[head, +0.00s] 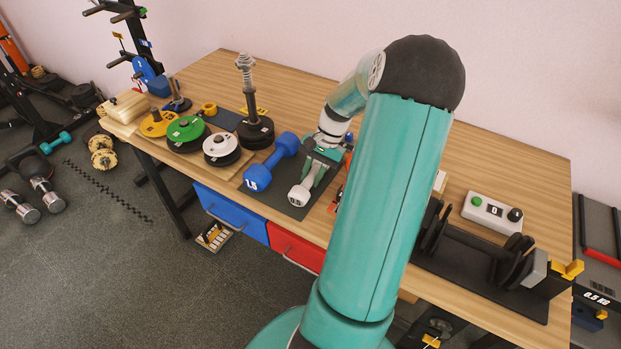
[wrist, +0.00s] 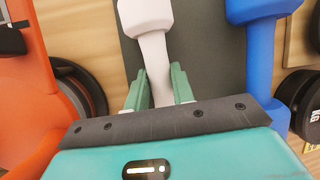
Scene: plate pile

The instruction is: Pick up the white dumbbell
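The white dumbbell (head: 299,195) lies on a dark mat (head: 263,183) on the wooden table. In the wrist view its white head (wrist: 145,14) is at the top, and its handle runs down toward my gripper. My gripper (head: 315,176) is low over the dumbbell. In the wrist view my gripper (wrist: 160,84) has one green finger on each side of the handle. The gaps are too small to tell whether the fingers press on it. The far end of the dumbbell is hidden by my gripper.
A blue dumbbell (head: 257,177) lies close to the left on the same mat; it is on the right in the wrist view (wrist: 261,60). Several weight plates (head: 187,131) stand farther left. An orange object (wrist: 30,90) is close on the other side. A control box (head: 492,212) is at right.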

